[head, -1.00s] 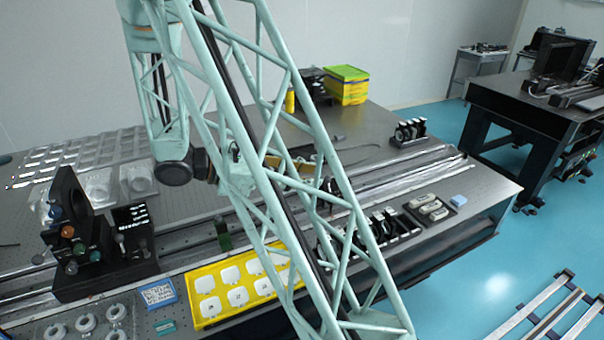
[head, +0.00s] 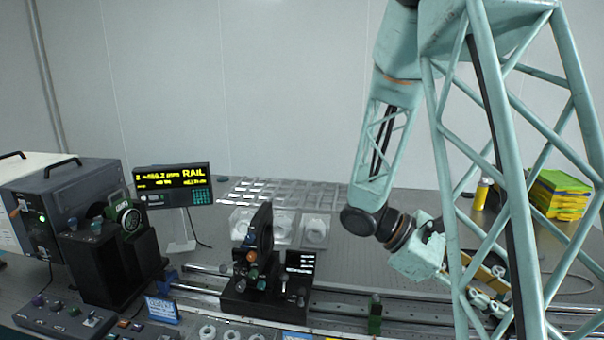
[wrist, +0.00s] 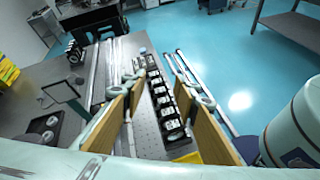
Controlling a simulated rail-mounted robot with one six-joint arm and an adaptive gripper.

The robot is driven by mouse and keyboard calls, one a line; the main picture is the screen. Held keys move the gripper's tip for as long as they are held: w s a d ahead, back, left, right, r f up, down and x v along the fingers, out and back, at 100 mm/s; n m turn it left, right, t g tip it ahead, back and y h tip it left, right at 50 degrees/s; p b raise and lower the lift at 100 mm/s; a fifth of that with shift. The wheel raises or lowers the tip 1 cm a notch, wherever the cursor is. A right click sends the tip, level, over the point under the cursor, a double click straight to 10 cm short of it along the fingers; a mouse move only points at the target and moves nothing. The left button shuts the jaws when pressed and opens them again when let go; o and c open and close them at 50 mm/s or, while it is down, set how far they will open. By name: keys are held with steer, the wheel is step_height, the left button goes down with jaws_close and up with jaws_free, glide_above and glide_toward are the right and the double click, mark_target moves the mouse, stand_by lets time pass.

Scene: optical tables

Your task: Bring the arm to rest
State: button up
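My arm (head: 388,150) is bent, with its wrist hanging low over the optical table (head: 370,255). My gripper (wrist: 160,85) shows in the wrist view with its two tan-padded fingers spread apart and nothing between them. In the head view my gripper (head: 492,285) is partly hidden behind my own lattice link. It hangs above the rails, and its height over them is hard to tell.
A black optics mount (head: 265,285) stands on the rail left of my wrist. A rail display (head: 173,183) and a grey box (head: 62,205) are further left. Yellow-green bins (head: 562,195) stand at right. A row of black holders (wrist: 165,105) lies below my fingers.

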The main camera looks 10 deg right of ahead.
steer(key=s+a+r+m+t+y, duration=0.2)
steer(key=s+a+r+t+y, duration=0.1)
steer(key=a, duration=0.7)
steer(key=s+a+r+m+t+y, duration=0.3)
steer(key=s+a+r+t+y, duration=0.1)
steer(key=a, duration=0.6)
steer(key=s+a+r+m+t+y, duration=0.2)
steer(key=s+a+r, duration=0.4)
steer(key=a, duration=0.5)
steer(key=shift+r+t+y, duration=0.4)
steer(key=shift+t+y, duration=0.3)
steer(key=shift+t, duration=0.4)
steer(key=shift+a, duration=0.1)
stand_by(0.5)
